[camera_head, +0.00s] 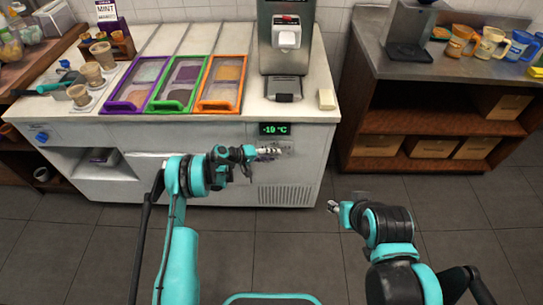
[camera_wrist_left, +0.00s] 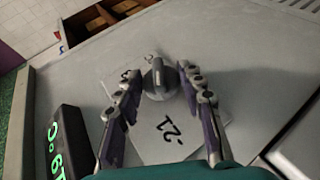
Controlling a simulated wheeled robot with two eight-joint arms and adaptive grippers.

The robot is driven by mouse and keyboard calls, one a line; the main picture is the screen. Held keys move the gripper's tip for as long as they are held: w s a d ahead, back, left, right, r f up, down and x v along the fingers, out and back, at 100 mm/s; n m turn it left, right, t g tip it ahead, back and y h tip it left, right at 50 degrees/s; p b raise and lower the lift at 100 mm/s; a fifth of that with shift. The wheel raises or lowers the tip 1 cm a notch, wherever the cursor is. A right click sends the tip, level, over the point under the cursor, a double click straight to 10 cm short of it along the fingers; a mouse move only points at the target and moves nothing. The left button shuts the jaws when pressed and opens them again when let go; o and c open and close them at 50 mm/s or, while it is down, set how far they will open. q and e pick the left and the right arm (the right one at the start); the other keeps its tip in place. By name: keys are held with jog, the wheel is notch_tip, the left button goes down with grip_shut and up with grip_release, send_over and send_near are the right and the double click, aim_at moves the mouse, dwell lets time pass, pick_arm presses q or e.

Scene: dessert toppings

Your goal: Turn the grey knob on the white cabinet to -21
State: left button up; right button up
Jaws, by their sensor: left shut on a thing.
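In the head view my gripper mostly hides the knob. My left gripper (camera_head: 270,151) is at the cabinet front; in the left wrist view its fingers (camera_wrist_left: 159,74) stand on both sides of the knob, shut on it. My right gripper (camera_head: 333,206) hangs over the floor, away from the cabinet; its opening is too small to judge.
Purple, green and orange framed topping bins (camera_head: 220,82) and a dispenser (camera_head: 287,45) are on the cabinet top. A vent grille (camera_head: 285,195) is low on its front. A wooden shelf unit (camera_head: 425,118) with boxes and mugs stands at right. The floor between is clear.

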pick_arm(q)
jog(key=o, duration=1.1)
jog(key=v, duration=1.2)
